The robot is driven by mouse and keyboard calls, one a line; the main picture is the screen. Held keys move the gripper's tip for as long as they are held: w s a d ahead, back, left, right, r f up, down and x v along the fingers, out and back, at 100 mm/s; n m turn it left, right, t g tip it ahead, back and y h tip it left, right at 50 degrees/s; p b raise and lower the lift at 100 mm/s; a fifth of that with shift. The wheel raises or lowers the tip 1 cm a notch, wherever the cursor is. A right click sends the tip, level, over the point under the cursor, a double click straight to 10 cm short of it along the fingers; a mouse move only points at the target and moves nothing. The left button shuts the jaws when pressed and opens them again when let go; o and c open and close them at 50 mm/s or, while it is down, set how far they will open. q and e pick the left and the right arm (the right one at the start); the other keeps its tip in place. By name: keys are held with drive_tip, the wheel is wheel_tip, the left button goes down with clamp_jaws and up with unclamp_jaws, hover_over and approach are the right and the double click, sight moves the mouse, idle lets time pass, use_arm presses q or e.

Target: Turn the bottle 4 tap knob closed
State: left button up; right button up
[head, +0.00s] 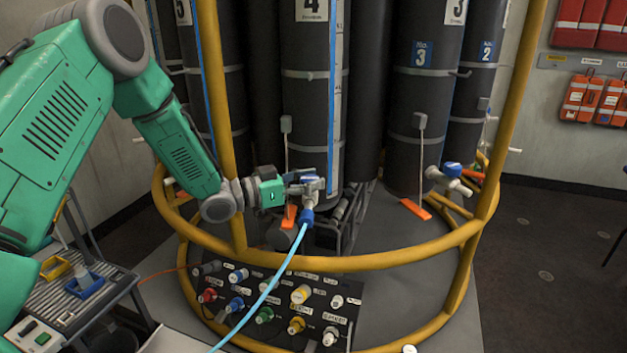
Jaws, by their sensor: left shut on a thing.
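Bottle 4 (304,100) is a tall dark cylinder with a white "4" label, standing upright inside a yellow tubular frame. Its tap (308,187) is near the bottle's lower end, with a blue fitting and a light blue hose (288,262) hanging from it. My left gripper (300,182) reaches in from the left and is shut at the tap, on its knob. The fingers cover most of the knob, so its angle cannot be told. My right gripper is not in view.
The yellow frame (460,236) rings the bottles, with uprights on both sides. Bottle 3 (420,90) stands to the right with its own blue-knobbed tap (452,170). A panel of coloured connectors (275,305) lies below. A cart (75,300) stands at lower left. Floor at right is clear.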

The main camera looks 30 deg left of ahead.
use_arm(q)
drive_tip(key=shift+a+f+h, duration=0.1)
drive_tip(key=shift+h, duration=0.2)
drive_tip(key=o, duration=1.2)
drive_tip(key=shift+s, duration=0.1)
drive_tip(key=shift+o, duration=0.2)
drive_tip(key=shift+a, duration=0.1)
drive_tip(key=shift+a, duration=0.1)
drive_tip(key=v, duration=1.2)
